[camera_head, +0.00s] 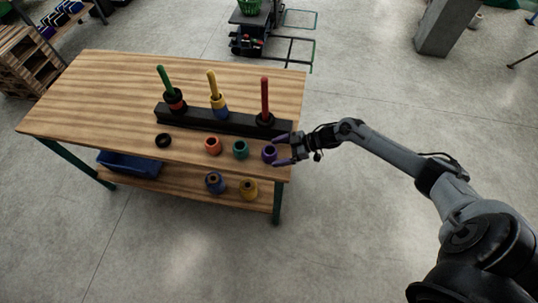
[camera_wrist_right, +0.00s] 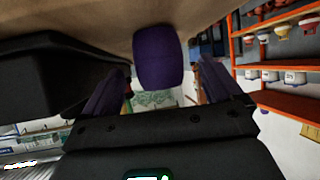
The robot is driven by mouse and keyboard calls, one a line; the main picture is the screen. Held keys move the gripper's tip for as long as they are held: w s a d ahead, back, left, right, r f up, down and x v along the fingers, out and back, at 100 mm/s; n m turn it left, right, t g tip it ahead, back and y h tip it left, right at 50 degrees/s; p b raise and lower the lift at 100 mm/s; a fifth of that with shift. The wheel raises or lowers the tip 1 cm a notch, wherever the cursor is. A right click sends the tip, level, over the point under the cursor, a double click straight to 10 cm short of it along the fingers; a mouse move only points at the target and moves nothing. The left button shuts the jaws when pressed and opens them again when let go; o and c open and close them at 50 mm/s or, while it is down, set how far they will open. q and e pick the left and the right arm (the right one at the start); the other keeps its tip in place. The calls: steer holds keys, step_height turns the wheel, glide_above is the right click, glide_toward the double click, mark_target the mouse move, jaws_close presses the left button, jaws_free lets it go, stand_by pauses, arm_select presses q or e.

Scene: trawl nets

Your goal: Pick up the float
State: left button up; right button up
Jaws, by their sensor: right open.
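A purple float (camera_head: 269,153) stands on the wooden table near its front right corner. It also shows in the right wrist view (camera_wrist_right: 157,52), ahead of and between the two fingers. My right gripper (camera_head: 280,151) is open at the float's right side, one finger behind it and one in front. I cannot tell whether either finger touches it. A green float (camera_head: 240,149) and an orange float (camera_head: 213,146) stand in a row to its left. My left gripper is not in view.
A black rack (camera_head: 205,119) with green, yellow and red pegs stands behind the floats. A black ring (camera_head: 163,140) lies at the left. A blue float (camera_head: 214,182), a yellow float (camera_head: 248,188) and a blue bin (camera_head: 128,162) sit on the lower shelf.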

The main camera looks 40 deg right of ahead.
mark_target(264, 150)
steer(key=shift+b+x, duration=0.45)
steer(key=shift+x, duration=2.45)
steer(key=shift+w+r, duration=0.1)
steer(key=c, duration=1)
steer(key=shift+r, duration=0.1)
steer(key=shift+r, duration=0.45)
steer(key=r, duration=0.1)
steer(key=r+p, duration=0.1)
steer(key=r, duration=0.1)
steer(key=shift+w+a+r, duration=0.1)
steer(key=shift+a+r, duration=0.15)
steer(key=w+a+r, duration=0.2)
steer(key=a, duration=0.1)
steer(key=w+a+r, duration=0.2)
steer(key=a, duration=0.1)
steer(key=w+a+r, duration=0.2)
steer(key=a, duration=0.1)
steer(key=shift+w+a+r, duration=0.1)
steer(key=shift+a+r, duration=0.1)
